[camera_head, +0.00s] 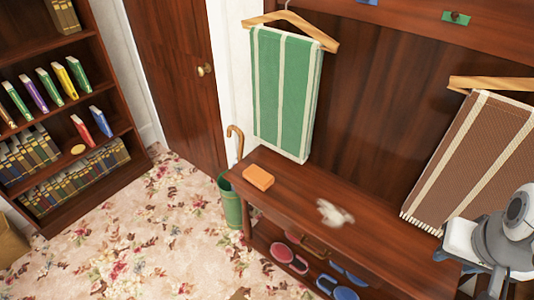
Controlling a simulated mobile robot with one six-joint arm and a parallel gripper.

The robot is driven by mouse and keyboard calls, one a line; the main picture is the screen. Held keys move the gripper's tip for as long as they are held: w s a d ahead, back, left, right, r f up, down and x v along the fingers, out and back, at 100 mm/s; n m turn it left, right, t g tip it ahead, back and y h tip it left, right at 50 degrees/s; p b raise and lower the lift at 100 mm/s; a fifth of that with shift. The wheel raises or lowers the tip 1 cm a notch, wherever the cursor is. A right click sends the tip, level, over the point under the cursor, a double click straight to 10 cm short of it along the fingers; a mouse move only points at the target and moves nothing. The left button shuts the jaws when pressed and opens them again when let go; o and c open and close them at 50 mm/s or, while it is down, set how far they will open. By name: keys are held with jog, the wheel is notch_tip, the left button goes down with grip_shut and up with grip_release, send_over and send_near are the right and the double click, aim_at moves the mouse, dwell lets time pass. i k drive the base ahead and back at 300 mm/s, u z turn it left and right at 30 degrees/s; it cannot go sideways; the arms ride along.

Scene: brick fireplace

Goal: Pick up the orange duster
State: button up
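The orange duster, seen as a small orange block (258,178), lies flat on the left end of the dark wooden bench (300,208). Nothing covers it. Part of my white and grey arm shows at the lower right edge, over the right part of the bench and well apart from the orange block. I cannot make out my gripper's fingers in this view.
A whitish crumpled thing (335,213) lies right of the block. A green towel (285,95) and a brown striped towel (470,160) hang above the bench. A green bin (232,205) with a cane stands at its left end. Open carpet (130,245) lies left.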

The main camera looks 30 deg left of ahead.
aim_at(255, 175)
jog(key=u, duration=1.45)
